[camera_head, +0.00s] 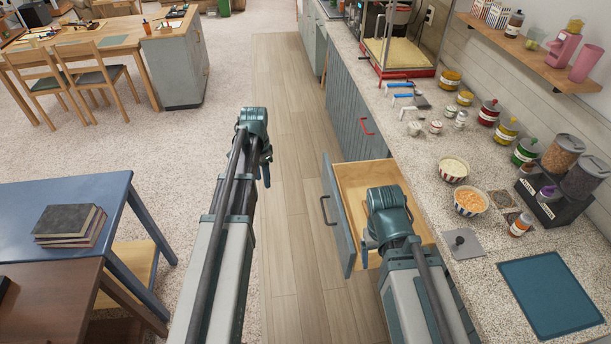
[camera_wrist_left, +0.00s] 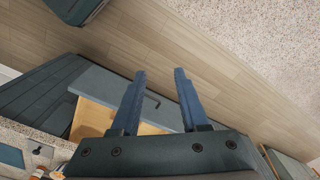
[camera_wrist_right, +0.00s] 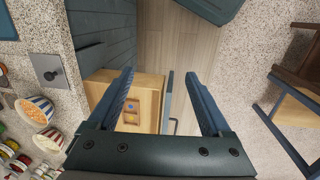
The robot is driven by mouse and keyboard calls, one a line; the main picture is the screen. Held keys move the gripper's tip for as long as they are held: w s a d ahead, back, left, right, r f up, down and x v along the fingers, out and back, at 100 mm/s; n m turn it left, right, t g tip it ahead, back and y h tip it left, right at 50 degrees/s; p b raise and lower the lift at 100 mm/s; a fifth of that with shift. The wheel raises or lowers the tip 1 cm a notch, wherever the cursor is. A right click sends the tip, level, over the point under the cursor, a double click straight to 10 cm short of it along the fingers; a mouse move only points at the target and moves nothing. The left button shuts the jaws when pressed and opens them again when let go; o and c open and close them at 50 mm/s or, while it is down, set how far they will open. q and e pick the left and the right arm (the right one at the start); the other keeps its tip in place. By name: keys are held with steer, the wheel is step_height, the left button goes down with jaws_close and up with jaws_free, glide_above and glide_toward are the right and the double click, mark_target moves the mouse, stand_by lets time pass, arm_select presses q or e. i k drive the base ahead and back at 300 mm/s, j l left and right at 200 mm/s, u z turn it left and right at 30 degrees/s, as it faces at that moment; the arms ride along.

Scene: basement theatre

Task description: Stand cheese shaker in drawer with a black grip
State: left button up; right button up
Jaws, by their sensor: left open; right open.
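The open drawer (camera_head: 346,232) has a black grip (camera_head: 325,210) on its grey front and a pale wooden inside. My right gripper (camera_head: 368,246) is open and empty over this drawer. My left gripper (camera_head: 266,170) is open and empty above the floor, left of the drawer. The drawer front shows between its fingers (camera_wrist_left: 160,72) in the left wrist view. Small shakers (camera_head: 461,118) stand on the counter; I cannot tell which holds cheese.
The counter holds two striped bowls (camera_head: 470,202), several lidded jars (camera_head: 507,131), a grey plate with a knob (camera_head: 461,243) and a teal mat (camera_head: 552,294). A shut drawer has a red grip (camera_head: 366,127). A blue table (camera_head: 75,215) stands left; the floor between is clear.

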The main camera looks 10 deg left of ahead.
mark_target(358, 190)
steer(key=z, duration=0.4)
steer(key=l+z, duration=0.1)
steer(key=z, duration=0.7)
steer(key=i+z, duration=0.1)
steer(key=z, duration=0.3)
steer(key=i+l, duration=0.6)
steer(key=i, duration=0.1)
